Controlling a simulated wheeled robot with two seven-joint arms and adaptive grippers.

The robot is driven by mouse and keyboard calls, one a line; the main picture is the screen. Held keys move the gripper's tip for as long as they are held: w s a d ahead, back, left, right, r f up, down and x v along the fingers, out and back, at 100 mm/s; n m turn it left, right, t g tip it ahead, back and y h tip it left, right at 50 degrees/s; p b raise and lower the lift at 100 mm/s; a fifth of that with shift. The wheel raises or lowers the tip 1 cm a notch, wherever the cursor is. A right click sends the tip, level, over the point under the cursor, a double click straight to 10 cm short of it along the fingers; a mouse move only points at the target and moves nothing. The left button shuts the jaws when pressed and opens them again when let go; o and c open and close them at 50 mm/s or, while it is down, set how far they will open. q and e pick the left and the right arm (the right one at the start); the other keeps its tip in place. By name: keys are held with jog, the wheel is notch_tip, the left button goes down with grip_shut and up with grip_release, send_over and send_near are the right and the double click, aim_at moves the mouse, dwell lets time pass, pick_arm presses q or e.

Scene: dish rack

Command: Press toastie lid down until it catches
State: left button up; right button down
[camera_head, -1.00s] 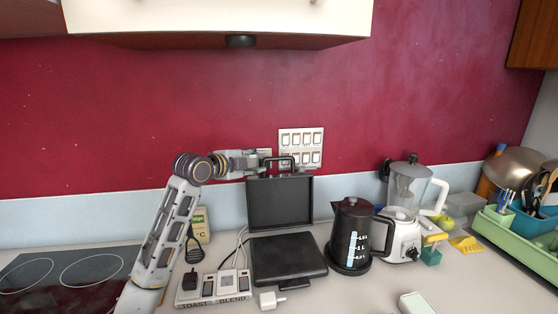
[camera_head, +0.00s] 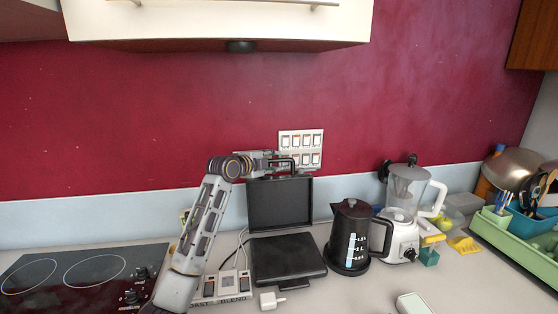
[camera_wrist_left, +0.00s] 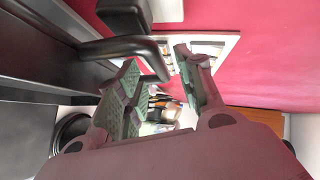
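The black toastie maker stands open on the counter. Its lid (camera_head: 279,204) is upright at the back and its base (camera_head: 287,259) lies flat in front. A looped black handle tops the lid and shows close up in the left wrist view (camera_wrist_left: 118,47). My left gripper (camera_head: 276,163) is at the lid's top edge, beside the handle. In the left wrist view its padded fingers (camera_wrist_left: 160,88) are spread, with the handle's bent end near the gap between them. I cannot tell whether they touch it. My right gripper is not in view.
A black kettle (camera_head: 350,240) and a white blender (camera_head: 404,215) stand right of the toastie maker. A white plug (camera_head: 271,300) lies in front of it. A labelled switch box (camera_head: 236,286) and a hob (camera_head: 80,275) are at left. Wall switches (camera_head: 301,140) are behind.

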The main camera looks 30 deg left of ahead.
aim_at(277, 161)
pick_arm(q)
jog(key=shift+p+x, duration=0.4)
jog(key=shift+x, duration=1.75)
jog(key=shift+c, duration=0.2)
grip_shut()
